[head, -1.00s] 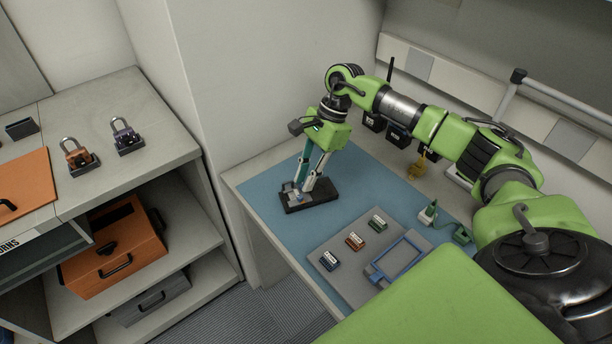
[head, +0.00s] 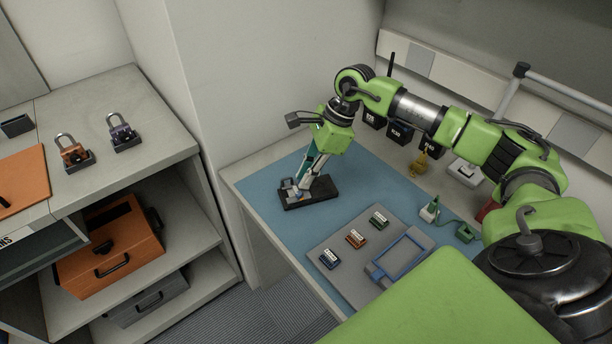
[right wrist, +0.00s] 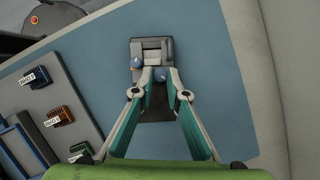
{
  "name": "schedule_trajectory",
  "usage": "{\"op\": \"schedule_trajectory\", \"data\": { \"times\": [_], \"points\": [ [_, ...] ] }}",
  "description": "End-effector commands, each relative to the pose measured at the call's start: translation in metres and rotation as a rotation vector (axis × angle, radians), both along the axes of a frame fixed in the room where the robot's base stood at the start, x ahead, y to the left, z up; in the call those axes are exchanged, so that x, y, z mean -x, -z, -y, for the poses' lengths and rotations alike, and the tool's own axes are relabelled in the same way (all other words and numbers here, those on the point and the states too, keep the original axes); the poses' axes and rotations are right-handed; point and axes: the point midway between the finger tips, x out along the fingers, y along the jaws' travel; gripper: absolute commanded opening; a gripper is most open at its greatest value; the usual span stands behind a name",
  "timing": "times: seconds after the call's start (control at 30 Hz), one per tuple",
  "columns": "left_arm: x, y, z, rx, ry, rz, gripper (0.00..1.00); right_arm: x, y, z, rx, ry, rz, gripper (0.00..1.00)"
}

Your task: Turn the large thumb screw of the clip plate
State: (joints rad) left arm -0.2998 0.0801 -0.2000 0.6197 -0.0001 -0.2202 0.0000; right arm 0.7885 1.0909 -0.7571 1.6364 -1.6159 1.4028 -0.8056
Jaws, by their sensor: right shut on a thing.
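The clip plate (head: 322,188) is a dark block lying flat on the blue mat, with a light grey part near its left end. It also shows in the right wrist view (right wrist: 138,48), upright in the picture. My right gripper (head: 303,189) comes down at a slant onto it. In the right wrist view my right gripper (right wrist: 161,74) has its fingertips closed on either side of a round blue knob, the large thumb screw (right wrist: 160,76). A second blue knob (right wrist: 136,63) sits just left of the fingertips. My left gripper is not in view.
Right of the plate, a grey tray (head: 327,239) bears several small labelled blocks and a blue-edged frame (head: 398,256). A green device (head: 429,210) with a cord stands farther right. Two padlocks (head: 74,152) stand on the left cabinet. The mat around the plate is clear.

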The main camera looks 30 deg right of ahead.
Motion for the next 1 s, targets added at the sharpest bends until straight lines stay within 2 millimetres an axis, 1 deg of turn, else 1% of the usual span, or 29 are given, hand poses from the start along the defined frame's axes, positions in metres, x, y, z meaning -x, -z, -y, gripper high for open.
{"op": "schedule_trajectory", "data": {
  "times": [0.1, 0.3, 0.77, 0.8, 0.83, 0.87, 1.0],
  "points": [
    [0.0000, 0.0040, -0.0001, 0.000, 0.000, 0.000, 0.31, 0.0010, 0.0008, 0.0000, 0.000, 0.056, 0.001, 0.00],
    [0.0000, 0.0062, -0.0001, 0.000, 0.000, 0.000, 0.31, 0.0012, 0.0002, -0.0006, 0.000, 0.113, 0.001, 0.00],
    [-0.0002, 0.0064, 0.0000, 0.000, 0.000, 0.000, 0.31, 0.0011, -0.0005, -0.0004, 0.000, 0.129, 0.001, 0.00],
    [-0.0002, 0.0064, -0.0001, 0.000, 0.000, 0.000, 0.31, 0.0011, -0.0006, -0.0005, 0.000, 0.129, 0.001, 0.19],
    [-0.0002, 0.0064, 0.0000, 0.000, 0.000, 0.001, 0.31, 0.0011, -0.0006, -0.0005, 0.000, 0.129, 0.001, 0.27],
    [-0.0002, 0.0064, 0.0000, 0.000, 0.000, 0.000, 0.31, 0.0011, -0.0006, -0.0005, 0.000, 0.129, 0.001, 0.31],
    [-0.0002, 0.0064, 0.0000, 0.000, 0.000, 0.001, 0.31, 0.0013, -0.0003, -0.0007, 0.000, 0.129, 0.000, 0.31]
  ]
}}
